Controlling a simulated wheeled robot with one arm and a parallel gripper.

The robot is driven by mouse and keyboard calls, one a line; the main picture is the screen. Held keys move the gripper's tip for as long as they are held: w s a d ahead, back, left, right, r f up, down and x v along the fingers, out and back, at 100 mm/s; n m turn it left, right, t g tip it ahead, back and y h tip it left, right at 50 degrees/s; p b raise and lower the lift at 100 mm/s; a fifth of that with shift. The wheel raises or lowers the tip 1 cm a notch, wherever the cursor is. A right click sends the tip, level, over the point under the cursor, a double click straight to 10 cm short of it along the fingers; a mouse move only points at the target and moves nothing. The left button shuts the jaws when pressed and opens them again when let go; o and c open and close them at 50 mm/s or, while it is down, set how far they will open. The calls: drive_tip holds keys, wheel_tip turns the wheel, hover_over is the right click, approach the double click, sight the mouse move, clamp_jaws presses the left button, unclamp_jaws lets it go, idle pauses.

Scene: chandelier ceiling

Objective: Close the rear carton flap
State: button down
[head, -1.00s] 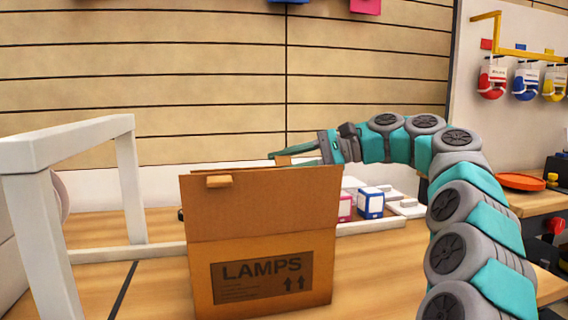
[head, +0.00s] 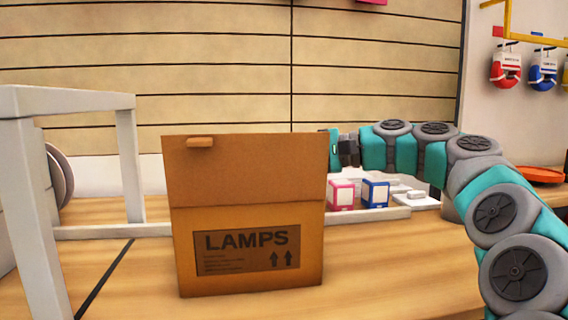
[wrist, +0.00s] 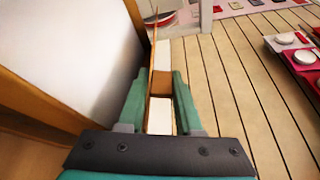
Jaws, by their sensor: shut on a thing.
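The brown carton (head: 250,285) marked LAMPS stands on the wooden bench. Its front flap (head: 245,180) is upright, with a small tab at its top edge, and hides the carton's opening. In the head view the rear flap is hidden behind it. My gripper (wrist: 160,88) reaches in from the right behind the carton; in the head view only its wrist end shows and the fingers are hidden. In the wrist view its green fingers are shut on a small brown cardboard piece, seemingly the rear flap's tab (wrist: 160,83). The flap's angle is unclear.
A white frame (head: 128,165) stands left of the carton. A pink-and-white box (head: 341,195) and a blue-and-white box (head: 375,194) stand behind right, beside a low white rail (head: 370,216). A slatted wall (head: 210,60) is behind.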

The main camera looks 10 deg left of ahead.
drive_tip(key=shift+s+f+n+b, duration=0.35)
drive_tip(key=shift+f+n, duration=0.15)
drive_tip(key=shift+f, duration=0.05)
drive_tip(key=shift+s+d+f, duration=0.1)
drive_tip(key=shift+f, duration=0.45)
drive_tip(key=c, duration=0.6)
unclamp_jaws()
drive_tip(key=shift+c, duration=0.2)
